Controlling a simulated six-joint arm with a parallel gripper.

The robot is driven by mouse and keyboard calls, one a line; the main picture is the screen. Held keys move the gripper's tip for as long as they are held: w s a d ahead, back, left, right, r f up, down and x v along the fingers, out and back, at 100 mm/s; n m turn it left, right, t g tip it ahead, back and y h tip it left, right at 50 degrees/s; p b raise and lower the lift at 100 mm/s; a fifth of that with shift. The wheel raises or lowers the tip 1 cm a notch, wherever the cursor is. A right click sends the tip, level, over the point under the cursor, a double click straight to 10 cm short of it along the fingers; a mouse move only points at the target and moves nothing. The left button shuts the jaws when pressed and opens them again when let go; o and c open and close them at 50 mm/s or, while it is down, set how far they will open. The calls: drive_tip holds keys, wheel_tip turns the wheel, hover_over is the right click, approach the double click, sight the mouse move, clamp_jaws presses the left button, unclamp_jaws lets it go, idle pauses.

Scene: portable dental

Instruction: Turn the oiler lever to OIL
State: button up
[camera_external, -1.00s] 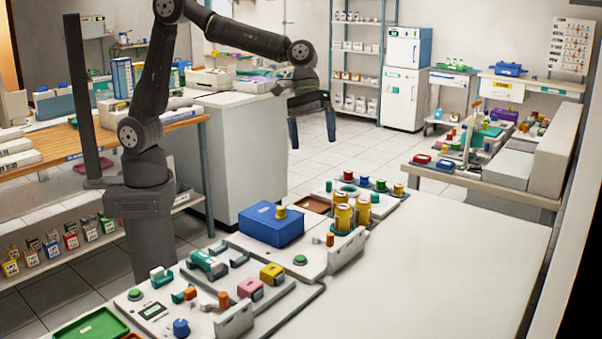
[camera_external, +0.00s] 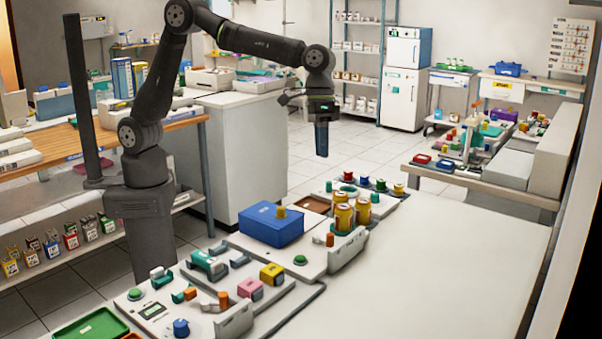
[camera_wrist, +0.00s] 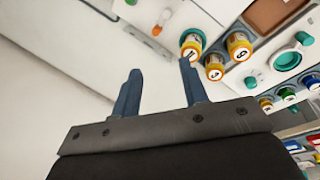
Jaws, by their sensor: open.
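My gripper (camera_external: 321,152) hangs in the air above and behind the bench, fingers pointing down. In the wrist view its two blue fingers (camera_wrist: 158,70) are spread apart with nothing between them. Several yellow cans (camera_external: 342,218) stand in a grey-white unit; they show in the wrist view as numbered tops (camera_wrist: 215,68). A small orange-tipped part (camera_external: 330,240) is on the front of that unit, and it also shows in the wrist view (camera_wrist: 157,30). It may be the oiler lever; no OIL marking is readable. My gripper is well clear of it.
A blue box (camera_external: 270,224) stands left of the cans. Nearer are panels with a blue knob (camera_external: 181,327), a pink block (camera_external: 251,288) and a yellow block (camera_external: 271,273). Coloured spools (camera_external: 365,181) stand behind the cans. The white tabletop (camera_external: 440,260) to the right is clear.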

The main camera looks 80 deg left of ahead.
sight(331, 234)
drive_tip(key=w+d+f+m+y, duration=0.1)
drive_tip(key=d+f+m+y, duration=0.2)
drive_tip(key=d+m, duration=0.65)
drive_tip(key=f+m, duration=0.1)
drive_tip(key=f, duration=0.5)
drive_tip(key=a+f, duration=0.1)
drive_tip(key=f, duration=0.4)
drive_tip(key=a+f+m, duration=0.1)
drive_tip(key=f, duration=0.5)
drive_tip(key=shift+w+a+f+m, duration=0.1)
drive_tip(key=shift+w+f+m, duration=0.05)
drive_tip(key=shift+f+m, duration=0.2)
drive_tip(key=shift+r, duration=0.1)
clamp_jaws()
